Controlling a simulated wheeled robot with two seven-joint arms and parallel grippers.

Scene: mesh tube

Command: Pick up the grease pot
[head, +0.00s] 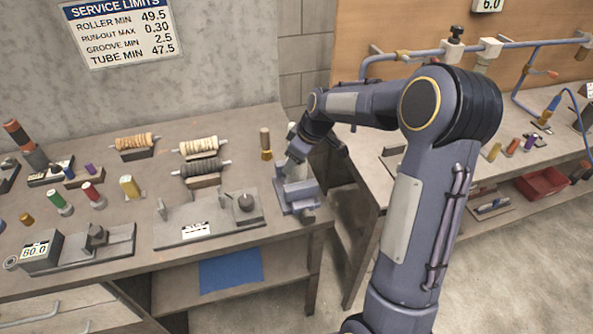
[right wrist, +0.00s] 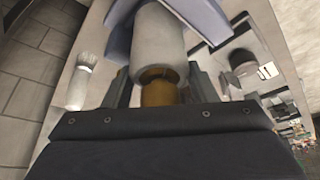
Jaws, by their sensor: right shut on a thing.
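My right gripper (head: 297,158) is at the right end of the near bench, just above a blue-grey vise-like fixture (head: 298,195). In the right wrist view it is shut on a pale grey cylinder (right wrist: 158,45) with a brass-coloured neck (right wrist: 158,90) between the fingers. The cylinder's far end is beside the blue-grey fixture (right wrist: 205,15); whether they touch is unclear. No label shows on the cylinder, so I cannot tell whether it is the grease pot. My left gripper is out of view.
A wooden-handled tool (head: 265,142) stands left of my right gripper. Several wound rollers (head: 200,146) rest on stands behind. A red tray (head: 543,182) sits on the right bench's lower shelf.

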